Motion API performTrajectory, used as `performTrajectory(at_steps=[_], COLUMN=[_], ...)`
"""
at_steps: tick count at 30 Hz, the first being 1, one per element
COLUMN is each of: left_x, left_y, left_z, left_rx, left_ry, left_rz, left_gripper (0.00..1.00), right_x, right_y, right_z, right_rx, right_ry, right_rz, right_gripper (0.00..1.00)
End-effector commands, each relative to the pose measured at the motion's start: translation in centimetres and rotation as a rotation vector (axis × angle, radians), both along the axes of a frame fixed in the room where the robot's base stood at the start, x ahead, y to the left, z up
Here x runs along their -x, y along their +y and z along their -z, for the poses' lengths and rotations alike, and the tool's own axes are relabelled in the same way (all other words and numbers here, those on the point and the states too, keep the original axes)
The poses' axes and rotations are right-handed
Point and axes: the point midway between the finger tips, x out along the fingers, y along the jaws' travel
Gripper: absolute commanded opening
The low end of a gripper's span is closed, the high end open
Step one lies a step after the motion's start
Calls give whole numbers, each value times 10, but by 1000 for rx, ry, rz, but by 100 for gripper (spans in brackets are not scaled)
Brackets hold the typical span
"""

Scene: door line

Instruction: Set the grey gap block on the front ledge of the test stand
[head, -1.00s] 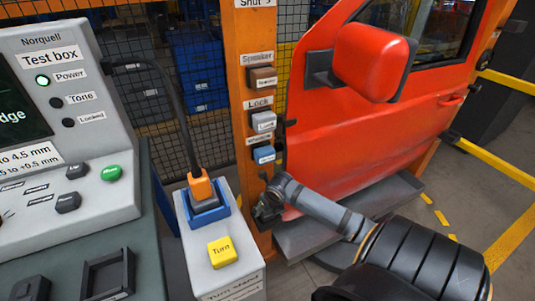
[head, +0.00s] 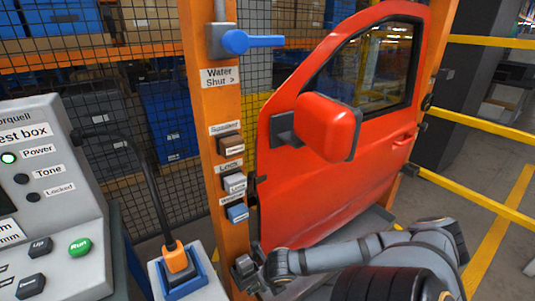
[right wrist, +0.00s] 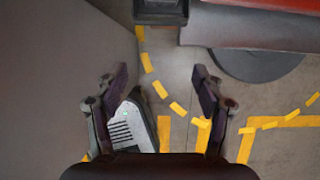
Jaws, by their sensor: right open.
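I cannot make out the grey gap block in any view. The stand's orange post (head: 203,130) carries the red car door (head: 325,185), with a grey ledge (head: 378,222) low under the door, partly hidden by my right arm. My right gripper (head: 248,272) is low by the foot of the post, in front of the door's lower left corner. In the right wrist view its fingers (right wrist: 152,80) are spread apart with nothing between them, over the floor. My left gripper is not in view.
The test box (head: 45,200) stands at the left. A grey pedestal with an orange plug in a blue socket (head: 182,272) is beside it. A blue valve handle (head: 250,41) sticks out high on the post. Yellow rails (head: 480,122) bound the right side; marked floor (right wrist: 180,125) lies below my right gripper.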

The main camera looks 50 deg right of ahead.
Motion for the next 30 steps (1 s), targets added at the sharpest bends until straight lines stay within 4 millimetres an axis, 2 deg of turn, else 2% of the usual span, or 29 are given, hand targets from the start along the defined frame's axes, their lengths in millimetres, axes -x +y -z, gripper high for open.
performTrajectory(at_steps=[1,6,16,19,20,23,25,27,29,30], left_x=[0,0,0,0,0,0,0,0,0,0], left_y=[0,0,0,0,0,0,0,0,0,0], left_z=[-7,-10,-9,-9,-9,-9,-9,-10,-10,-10], left_rx=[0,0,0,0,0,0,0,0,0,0], left_ry=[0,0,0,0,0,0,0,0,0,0], left_rz=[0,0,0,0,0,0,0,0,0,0], left_gripper=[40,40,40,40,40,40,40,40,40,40], right_x=[10,22,23,17,15,9,17,33,54,70], right_y=[2,7,6,-10,-20,-68,-102,-126,-137,-137], right_z=[-2,0,1,12,19,55,91,130,167,192], right_rx=[2,0,0,-22,-36,-118,-196,-278,-348,-393], right_ry=[6,1,-2,-26,-39,-115,-175,-228,-263,-280], right_rz=[-1,1,7,112,181,518,809,1089,1323,1475], right_gripper=[69,69,69,69,69,69,69,69,69,69])
